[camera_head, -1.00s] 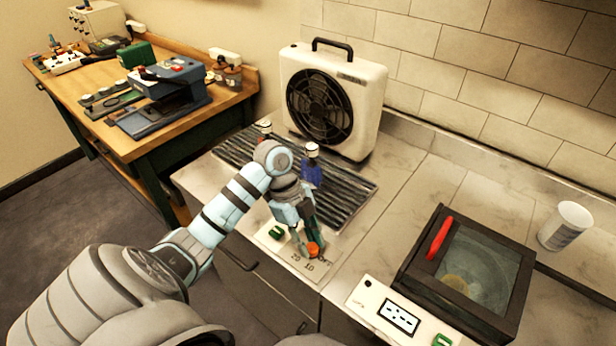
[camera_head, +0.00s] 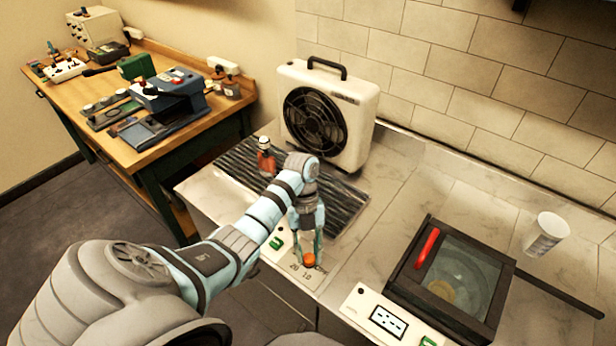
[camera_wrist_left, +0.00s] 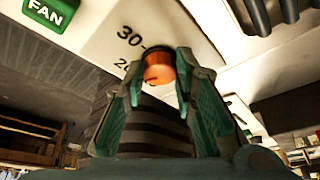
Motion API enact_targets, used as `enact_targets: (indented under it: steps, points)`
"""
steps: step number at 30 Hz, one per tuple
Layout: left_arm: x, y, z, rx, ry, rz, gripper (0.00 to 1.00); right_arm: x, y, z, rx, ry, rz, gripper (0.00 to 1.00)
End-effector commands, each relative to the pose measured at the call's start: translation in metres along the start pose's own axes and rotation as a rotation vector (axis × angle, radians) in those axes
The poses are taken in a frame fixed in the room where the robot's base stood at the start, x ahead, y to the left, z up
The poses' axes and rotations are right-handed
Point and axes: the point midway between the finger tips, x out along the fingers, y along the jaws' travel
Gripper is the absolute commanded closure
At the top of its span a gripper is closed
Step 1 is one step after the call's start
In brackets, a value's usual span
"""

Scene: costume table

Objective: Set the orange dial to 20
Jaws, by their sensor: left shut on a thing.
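The orange dial (camera_head: 309,261) sits on a white panel (camera_head: 283,268) at the counter's front edge, with 20, 10 and OFF printed near it. My left gripper (camera_head: 308,254) points down at the dial with its fingers on either side, shut on it. In the left wrist view, the orange dial (camera_wrist_left: 159,68) lies between the two green fingertips. There 30 shows clearly and 20 is partly covered by a finger. I cannot read which mark the dial points at. My right gripper is not in view.
A green FAN button (camera_head: 276,243) is left of the dial. Behind stand a ribbed rack (camera_head: 240,167), a red bottle (camera_head: 266,158) and a white fan unit (camera_head: 352,112). A dark glass-lidded box (camera_head: 405,270) and a white cup (camera_head: 545,234) are at right.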

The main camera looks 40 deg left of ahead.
Motion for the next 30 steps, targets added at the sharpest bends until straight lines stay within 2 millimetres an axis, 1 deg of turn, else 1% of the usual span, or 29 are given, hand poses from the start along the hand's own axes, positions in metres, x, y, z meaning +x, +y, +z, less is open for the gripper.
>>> enact_targets:
  steps: [6,17,18,21,30]
  points:
    - [-0.0011,-0.0009,0.0007,0.030,-0.004,0.010,1.00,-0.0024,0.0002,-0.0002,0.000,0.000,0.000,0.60]
    - [-0.0008,-0.0010,0.0011,0.032,-0.005,0.011,1.00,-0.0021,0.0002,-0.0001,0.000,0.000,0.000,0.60]
    - [-0.0008,-0.0010,0.0011,0.032,-0.005,0.011,0.69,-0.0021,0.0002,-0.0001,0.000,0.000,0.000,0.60]
    - [-0.0006,-0.0009,0.0010,0.032,-0.004,0.011,0.54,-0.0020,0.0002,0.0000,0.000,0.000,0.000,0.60]
    - [-0.0001,-0.0005,0.0006,0.031,-0.002,0.012,0.54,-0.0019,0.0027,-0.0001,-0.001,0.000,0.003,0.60]
